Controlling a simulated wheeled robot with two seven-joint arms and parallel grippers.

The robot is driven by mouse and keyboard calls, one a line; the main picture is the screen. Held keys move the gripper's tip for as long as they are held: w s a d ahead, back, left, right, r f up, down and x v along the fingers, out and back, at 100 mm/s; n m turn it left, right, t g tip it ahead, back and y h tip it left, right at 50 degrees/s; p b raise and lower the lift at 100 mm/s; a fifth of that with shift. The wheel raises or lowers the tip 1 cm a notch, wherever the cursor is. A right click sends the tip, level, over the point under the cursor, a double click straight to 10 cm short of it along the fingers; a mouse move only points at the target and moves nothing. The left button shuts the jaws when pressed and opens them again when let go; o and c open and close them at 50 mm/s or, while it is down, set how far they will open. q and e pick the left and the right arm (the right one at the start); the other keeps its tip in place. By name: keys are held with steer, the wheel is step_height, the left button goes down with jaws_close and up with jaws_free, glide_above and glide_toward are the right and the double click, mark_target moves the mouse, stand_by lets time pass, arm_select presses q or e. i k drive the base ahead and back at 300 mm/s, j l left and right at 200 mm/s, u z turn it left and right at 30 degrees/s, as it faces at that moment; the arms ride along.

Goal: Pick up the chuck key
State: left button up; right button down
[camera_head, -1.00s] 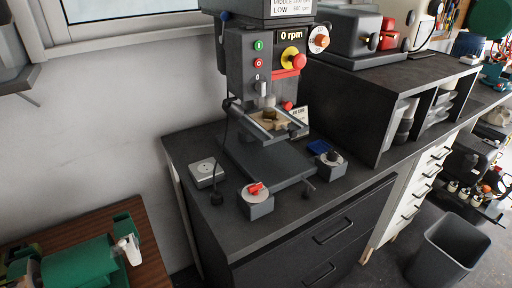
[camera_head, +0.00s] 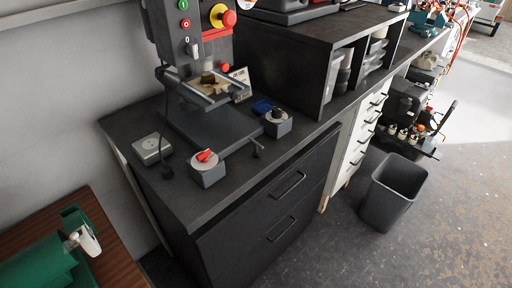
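I cannot make out the chuck key for certain. A small dark T-shaped piece (camera_head: 256,149) shows at the front right corner of the drill press base (camera_head: 208,130); I cannot tell whether it is the key or part of the press. The drill press (camera_head: 199,42) stands on a dark bench (camera_head: 117,126), its top cut off by the frame. A light block lies in the vise (camera_head: 214,91) on its table. Neither of my grippers is in view.
A grey box with a red switch (camera_head: 208,172), a box with a black knob (camera_head: 277,124) and a pale socket box (camera_head: 151,149) surround the press base. A grey bin (camera_head: 393,192) stands on the floor. A green machine (camera_head: 45,266) is at lower left.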

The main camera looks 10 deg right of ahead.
mark_target(255, 154)
steer(key=u, duration=0.45)
steer(key=l+u, duration=1.05)
